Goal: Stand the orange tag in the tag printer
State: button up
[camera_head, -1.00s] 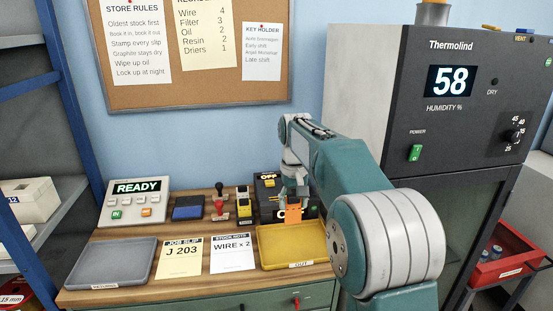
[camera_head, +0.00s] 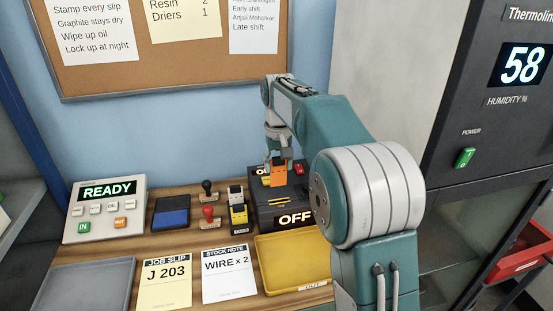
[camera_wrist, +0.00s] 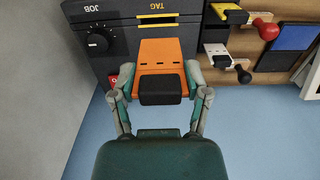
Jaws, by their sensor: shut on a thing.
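My gripper (camera_head: 278,158) is shut on the orange tag (camera_head: 279,173), holding it upright over the top of the dark tag printer (camera_head: 262,213). In the wrist view the fingers (camera_wrist: 160,90) grip both sides of the orange tag (camera_wrist: 162,52), which has a black block (camera_wrist: 160,91) on its near end. The tag's far edge lies close to the yellow-lined slot marked TAG (camera_wrist: 157,25) in that view; I cannot tell the gap in height. The printer shows a lit OFF on its front and has a JOB dial (camera_wrist: 97,42).
A yellow tray (camera_head: 293,262) lies in front. A tall humidity cabinet (camera_head: 470,110) stands at the right, the wall close behind.

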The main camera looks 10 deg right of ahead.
aim_at(279, 179)
jog(key=shift+d+f, duration=0.15)
jog(key=shift+f, duration=2.25)
jog(key=shift+s+f, duration=0.1)
jog(key=shift+f, duration=1.6)
jog(key=o, duration=1)
jog(key=shift+r, duration=0.1)
notch_tip(279, 179, up, 12)
jog(key=shift+f, duration=0.25)
jog(key=shift+r, duration=0.1)
